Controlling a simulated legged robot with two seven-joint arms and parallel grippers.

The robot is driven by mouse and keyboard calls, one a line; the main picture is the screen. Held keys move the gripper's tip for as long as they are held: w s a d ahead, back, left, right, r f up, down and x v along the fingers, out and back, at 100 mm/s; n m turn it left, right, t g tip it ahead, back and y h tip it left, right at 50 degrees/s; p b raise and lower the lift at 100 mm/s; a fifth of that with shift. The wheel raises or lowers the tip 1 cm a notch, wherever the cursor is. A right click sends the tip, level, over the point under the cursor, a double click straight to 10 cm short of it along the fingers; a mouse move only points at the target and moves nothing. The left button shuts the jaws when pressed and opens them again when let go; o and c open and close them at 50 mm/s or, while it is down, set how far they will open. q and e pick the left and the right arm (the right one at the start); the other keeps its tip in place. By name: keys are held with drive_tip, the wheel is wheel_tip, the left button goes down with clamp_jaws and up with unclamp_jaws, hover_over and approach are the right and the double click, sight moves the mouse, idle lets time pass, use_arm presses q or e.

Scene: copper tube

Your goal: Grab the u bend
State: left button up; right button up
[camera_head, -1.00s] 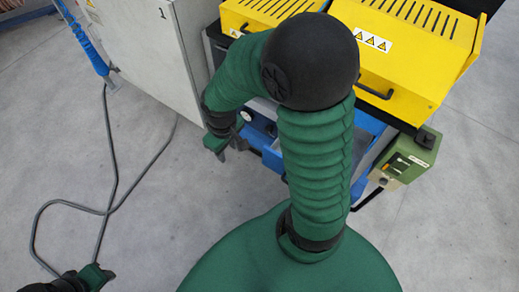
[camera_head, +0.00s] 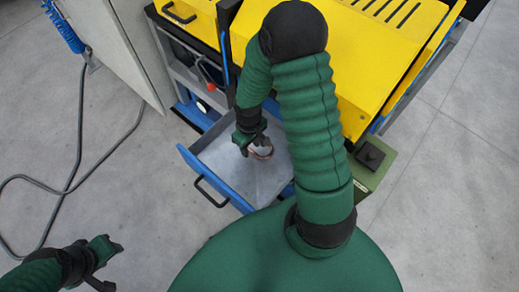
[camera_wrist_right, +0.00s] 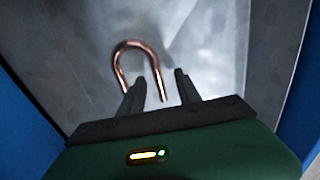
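The u bend (camera_wrist_right: 130,44) is a bent copper tube lying on the grey floor of an open blue drawer (camera_head: 228,193). In the head view the u bend (camera_head: 263,156) shows just beside my right gripper (camera_head: 248,147), which reaches down into the drawer. In the wrist view my right gripper (camera_wrist_right: 159,77) is open, with one leg of the u bend showing between its fingers. The other leg runs partly behind the left finger. Contact cannot be told. My left gripper (camera_head: 108,264) is open and empty, low at the left, away from the drawer.
The drawer has a black handle (camera_head: 211,192) at its front. Yellow machine covers (camera_head: 390,45) stand behind it, and a green box (camera_head: 372,165) is at the right. A grey cabinet door (camera_head: 120,45) and a loose cable (camera_head: 75,165) are at the left.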

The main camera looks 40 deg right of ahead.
drive_tip(key=shift+s+d+f, duration=0.1)
drive_tip(key=shift+d+f, duration=0.15)
drive_tip(key=shift+f, duration=0.8)
drive_tip(key=shift+d+f, duration=0.25)
drive_tip(key=shift+d, duration=0.1)
drive_tip(key=shift+a+r, duration=0.1)
drive_tip(key=shift+a, duration=0.2)
drive_tip(key=shift+c, duration=0.9)
drive_tip(key=shift+a, duration=0.25)
drive_tip(key=c, duration=0.5)
drive_tip(key=shift+r, duration=0.1)
clamp_jaws()
drive_tip(key=shift+d, duration=0.25)
